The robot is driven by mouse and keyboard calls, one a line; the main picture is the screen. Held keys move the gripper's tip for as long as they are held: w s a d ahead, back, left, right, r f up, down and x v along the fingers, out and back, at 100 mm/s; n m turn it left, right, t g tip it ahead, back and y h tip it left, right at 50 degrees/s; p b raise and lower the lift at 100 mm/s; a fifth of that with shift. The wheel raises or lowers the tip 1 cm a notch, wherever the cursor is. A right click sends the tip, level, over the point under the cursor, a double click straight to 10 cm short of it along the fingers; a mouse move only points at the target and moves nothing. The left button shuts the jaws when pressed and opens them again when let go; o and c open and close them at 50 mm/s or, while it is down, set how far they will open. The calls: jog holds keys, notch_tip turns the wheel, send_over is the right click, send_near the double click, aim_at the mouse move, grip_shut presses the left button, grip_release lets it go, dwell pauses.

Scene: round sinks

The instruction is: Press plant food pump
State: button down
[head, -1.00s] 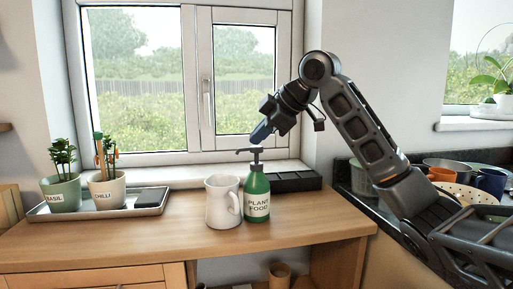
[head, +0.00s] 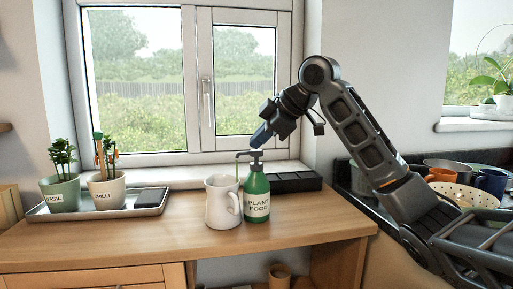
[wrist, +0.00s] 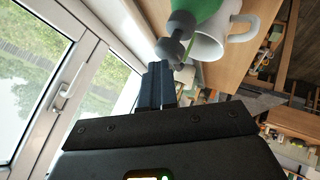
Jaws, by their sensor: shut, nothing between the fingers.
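The green plant food bottle (head: 257,202) stands upright on the wooden counter, with a dark grey pump head (head: 256,154) on top. Its spout points left over a white jug (head: 221,204). A thin green stream runs from the spout down into the jug. My gripper (head: 260,138) is shut, with its blue-grey fingertips pressed on or just at the top of the pump head. In the wrist view my fingers (wrist: 158,82) reach the grey pump (wrist: 172,48), with the green bottle (wrist: 195,8) and jug (wrist: 228,42) beyond.
A tray (head: 100,212) with potted basil (head: 61,192) and chilli (head: 107,190) plants is at the left. A black tray (head: 295,182) lies behind the bottle by the window. Dishes (head: 462,194) stand at the right. The counter front is clear.

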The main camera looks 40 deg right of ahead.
aim_at(259, 150)
jog(key=shift+f, duration=0.25)
jog(key=shift+r, duration=0.1)
dwell(0.3)
jog(key=shift+r+p, duration=1.05)
jog(key=shift+r, duration=0.2)
notch_tip(259, 150, up, 5)
jog(key=p, duration=0.4)
dwell(2.1)
notch_tip(259, 150, up, 4)
jog(key=shift+f+p, duration=0.1)
jog(key=shift+p, duration=1.05)
